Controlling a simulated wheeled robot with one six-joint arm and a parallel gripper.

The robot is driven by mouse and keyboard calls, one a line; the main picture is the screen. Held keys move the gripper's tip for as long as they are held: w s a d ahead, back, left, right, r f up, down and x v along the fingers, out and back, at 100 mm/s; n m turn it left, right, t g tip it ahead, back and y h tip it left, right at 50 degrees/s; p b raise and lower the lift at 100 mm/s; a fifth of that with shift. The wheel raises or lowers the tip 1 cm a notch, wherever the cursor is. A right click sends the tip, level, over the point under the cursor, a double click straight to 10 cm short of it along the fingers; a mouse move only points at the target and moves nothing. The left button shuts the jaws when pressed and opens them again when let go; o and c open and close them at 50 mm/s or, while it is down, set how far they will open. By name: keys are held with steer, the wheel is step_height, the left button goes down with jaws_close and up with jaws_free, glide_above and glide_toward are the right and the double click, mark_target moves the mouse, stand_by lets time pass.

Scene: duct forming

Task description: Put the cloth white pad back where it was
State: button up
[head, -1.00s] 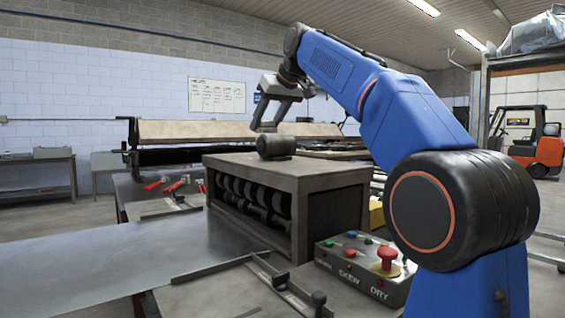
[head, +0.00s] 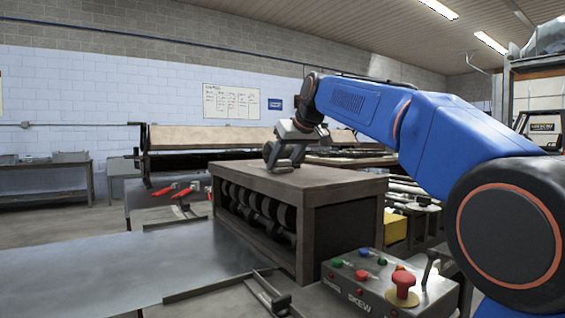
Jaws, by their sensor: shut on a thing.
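My gripper (head: 281,164) is low at the top of the brown roller cabinet (head: 340,187), near its back edge. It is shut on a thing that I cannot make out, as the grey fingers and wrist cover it. I cannot pick out the white cloth pad anywhere in the head view.
A control box (head: 390,285) with coloured buttons and a red mushroom button stands at the front right. A flat metal sheet (head: 130,270) lies at the left. Red-handled clamps (head: 175,190) sit behind it. The cabinet top right of my gripper looks clear.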

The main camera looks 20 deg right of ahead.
steer(key=o, duration=1.1)
steer(key=shift+v, duration=6.05)
